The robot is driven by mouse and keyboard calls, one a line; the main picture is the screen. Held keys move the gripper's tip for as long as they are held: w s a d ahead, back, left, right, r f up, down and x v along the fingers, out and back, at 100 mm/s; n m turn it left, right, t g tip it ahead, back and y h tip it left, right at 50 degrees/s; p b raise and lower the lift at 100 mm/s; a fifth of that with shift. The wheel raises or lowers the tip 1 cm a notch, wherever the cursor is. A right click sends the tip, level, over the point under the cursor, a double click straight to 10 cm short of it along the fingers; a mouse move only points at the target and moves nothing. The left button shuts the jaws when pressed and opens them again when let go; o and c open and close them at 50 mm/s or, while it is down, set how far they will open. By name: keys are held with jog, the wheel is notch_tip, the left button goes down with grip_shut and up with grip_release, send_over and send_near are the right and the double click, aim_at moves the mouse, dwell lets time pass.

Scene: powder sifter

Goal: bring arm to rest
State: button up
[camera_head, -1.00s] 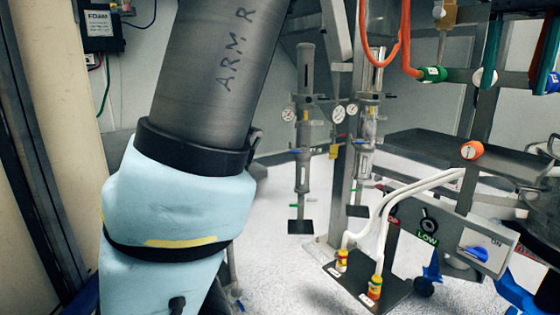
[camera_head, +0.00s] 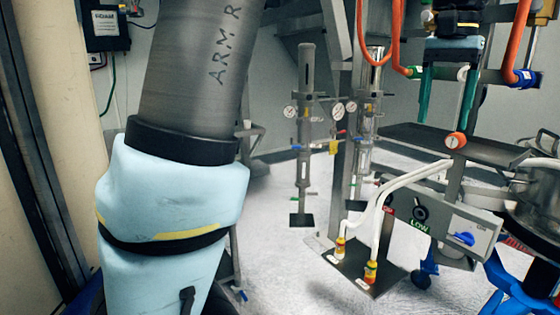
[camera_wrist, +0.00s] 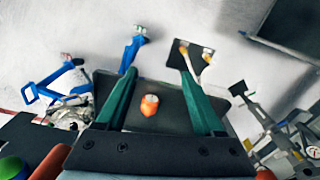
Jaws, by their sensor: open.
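My gripper (camera_head: 443,120) hangs at the upper right in the head view, its two green fingers pointing down and spread apart. Nothing is between them. It hangs in front of the metal frame, with its tips just above an orange knob (camera_head: 456,140). In the wrist view my gripper (camera_wrist: 158,74) shows both green fingers wide apart, with the orange knob (camera_wrist: 149,104) and a dark flat surface seen beyond them. My arm's grey tube and pale blue cover fill the left of the head view.
A control box (camera_head: 484,236) marked LOW with a blue switch stands below the gripper. Orange hoses (camera_head: 397,45) hang beside it. A dark shelf (camera_head: 415,140) lies behind. A metal pot (camera_head: 540,190) is at the right edge. Gauge columns (camera_head: 305,110) stand mid-view; white floor is open between.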

jog(key=w+a+f+n, duration=0.2)
jog(key=w+a+f, duration=0.2)
jog(key=a+f, duration=0.4)
jog(key=w+a+f+n, duration=0.2)
jog(key=w+a+f, duration=0.2)
jog(key=a+f, duration=0.5)
jog(key=s+a+f+n, duration=0.2)
jog(key=s+a+f, duration=0.1)
jog(key=a, duration=0.6)
jog(key=s+a+f+n+t, duration=0.1)
jog(key=s+a+f+n, duration=0.1)
jog(key=a+f, duration=0.3)
jog(key=s+a, duration=0.1)
jog(key=a, duration=0.3)
jog(key=shift+s+f, duration=0.15)
jog(key=shift+f, duration=0.25)
